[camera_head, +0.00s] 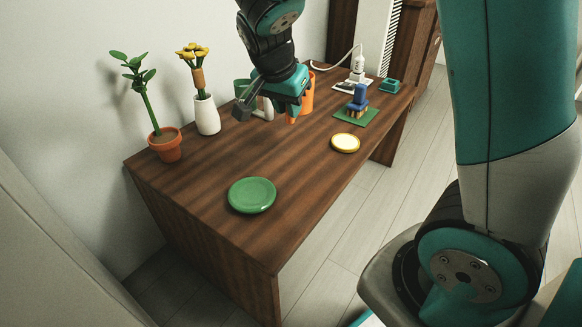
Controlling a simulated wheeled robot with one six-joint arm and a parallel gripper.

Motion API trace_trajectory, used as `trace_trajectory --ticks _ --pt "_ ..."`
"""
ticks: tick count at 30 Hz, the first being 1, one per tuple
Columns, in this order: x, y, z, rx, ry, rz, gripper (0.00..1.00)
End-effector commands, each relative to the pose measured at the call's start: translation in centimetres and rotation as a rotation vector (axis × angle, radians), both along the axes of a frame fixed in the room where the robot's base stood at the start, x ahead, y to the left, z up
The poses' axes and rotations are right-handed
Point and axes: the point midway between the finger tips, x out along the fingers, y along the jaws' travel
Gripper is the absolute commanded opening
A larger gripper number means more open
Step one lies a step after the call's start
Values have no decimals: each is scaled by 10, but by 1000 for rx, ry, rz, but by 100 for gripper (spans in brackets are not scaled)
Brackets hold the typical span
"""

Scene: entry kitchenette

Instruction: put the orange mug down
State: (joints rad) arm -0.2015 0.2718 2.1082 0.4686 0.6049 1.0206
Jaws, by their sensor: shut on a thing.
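The orange mug (308,97) shows in the head view at the right side of my gripper (284,103), over the back half of the wooden table. My gripper is shut on it, and the teal gripper body hides much of the mug. A small orange part also shows below the gripper. Whether the mug's base touches the table cannot be told.
A white vase (207,115) and potted plant (165,145) stand left. A green plate (251,195) and yellow-rimmed dish (345,143) lie in front. The table (205,190) has bare room between them.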

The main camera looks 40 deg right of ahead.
Motion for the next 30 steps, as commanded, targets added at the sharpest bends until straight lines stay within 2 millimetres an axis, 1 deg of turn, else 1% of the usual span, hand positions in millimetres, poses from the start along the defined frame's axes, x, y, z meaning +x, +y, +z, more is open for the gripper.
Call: trace_trajectory --ticks 1,3,6,9,17,20,24,25,27,30 --pt "0 -1 -22 -2 2 0 0" --pt "0 -1 -41 -2 1 -1 0" --pt "0 0 -64 -1 0 1 0" --pt "0 -1 -80 -1 0 0 0" --pt "0 -1 -97 -2 -1 1 0" --pt "0 -1 -112 -1 0 1 0" --pt "0 0 -139 -1 0 1 0" --pt "0 -1 -143 -1 -1 1 0" --pt "0 0 -147 -1 -1 1 0" --pt "0 0 -146 0 -2 2 0"
